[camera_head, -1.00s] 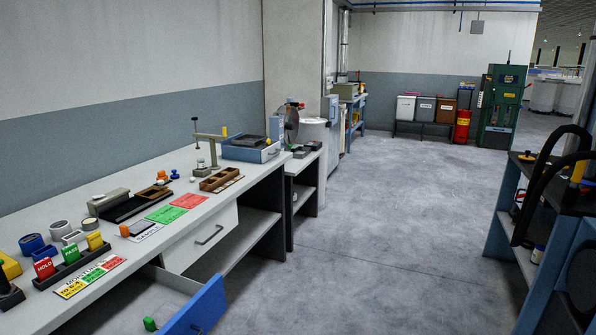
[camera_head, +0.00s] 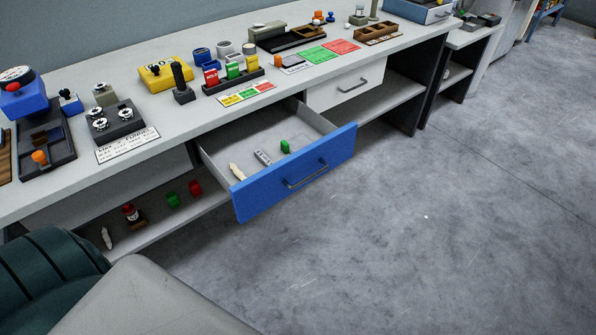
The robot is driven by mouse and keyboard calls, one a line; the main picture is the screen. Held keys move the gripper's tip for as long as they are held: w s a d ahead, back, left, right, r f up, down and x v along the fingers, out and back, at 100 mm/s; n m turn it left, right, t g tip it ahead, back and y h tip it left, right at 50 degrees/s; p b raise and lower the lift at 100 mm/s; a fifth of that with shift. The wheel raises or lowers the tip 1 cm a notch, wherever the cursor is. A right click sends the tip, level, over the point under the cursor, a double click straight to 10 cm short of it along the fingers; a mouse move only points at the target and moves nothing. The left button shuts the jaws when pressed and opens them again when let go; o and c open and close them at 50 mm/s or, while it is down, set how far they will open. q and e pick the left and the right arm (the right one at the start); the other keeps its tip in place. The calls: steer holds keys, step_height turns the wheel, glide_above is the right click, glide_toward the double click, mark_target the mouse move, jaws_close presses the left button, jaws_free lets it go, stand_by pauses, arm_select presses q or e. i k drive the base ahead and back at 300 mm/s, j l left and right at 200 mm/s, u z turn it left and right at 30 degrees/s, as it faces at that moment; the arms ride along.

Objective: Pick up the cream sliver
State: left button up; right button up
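A slim cream piece (camera_head: 237,172), which looks like a sliver, lies in the open blue-fronted drawer (camera_head: 300,172), near its left front corner. Beside it in the drawer lie a small grey piece (camera_head: 263,157) and a green block (camera_head: 285,146). A second pale slim piece (camera_head: 106,238) is on the lower shelf under the bench, at the left. I cannot tell from this view whether it is of the same kind. Neither of my grippers is in view.
The bench top (camera_head: 190,130) carries a yellow device (camera_head: 166,73), a dark tray with knobs (camera_head: 118,122) and coloured blocks. The lower shelf (camera_head: 150,222) holds red and green items. The drawer sticks out over the floor. The floor (camera_head: 400,240) to the right is clear.

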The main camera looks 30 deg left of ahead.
mark_target(237, 173)
steer(key=k+j+u, duration=0.1)
steer(key=u, duration=1.15)
steer(key=k+j, duration=0.05)
steer(key=j, duration=0.05)
